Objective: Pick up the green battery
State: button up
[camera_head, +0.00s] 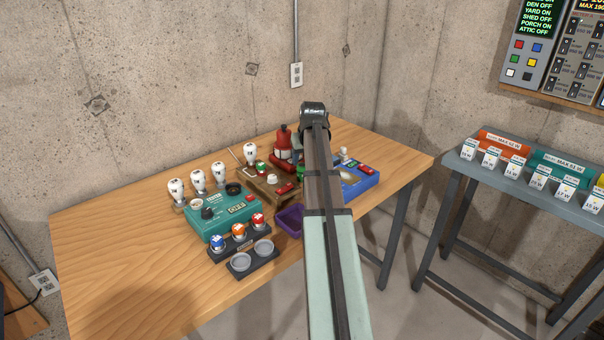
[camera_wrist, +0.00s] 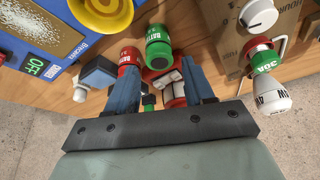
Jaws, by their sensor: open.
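A red battery (camera_wrist: 130,60) is close beside the green one, near the left fingertip. In the head view a bit of green (camera_head: 300,173) shows at the edge of my arm, which hides most of that spot and my fingertips.
A blue device (camera_head: 362,180) stands right of my arm, and a brown device (camera_head: 270,183) stands left of it. A red bottle (camera_head: 283,150) is behind. A purple tray (camera_head: 289,220) and a teal device (camera_head: 218,215) are nearer. The wooden table's left part (camera_head: 110,240) is clear.

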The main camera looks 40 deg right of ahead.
aim_at(301, 171)
jog(key=shift+x, duration=4.25)
jog(key=shift+d, duration=0.15)
jog(key=shift+c, duration=0.5)
jog(key=c, duration=0.7)
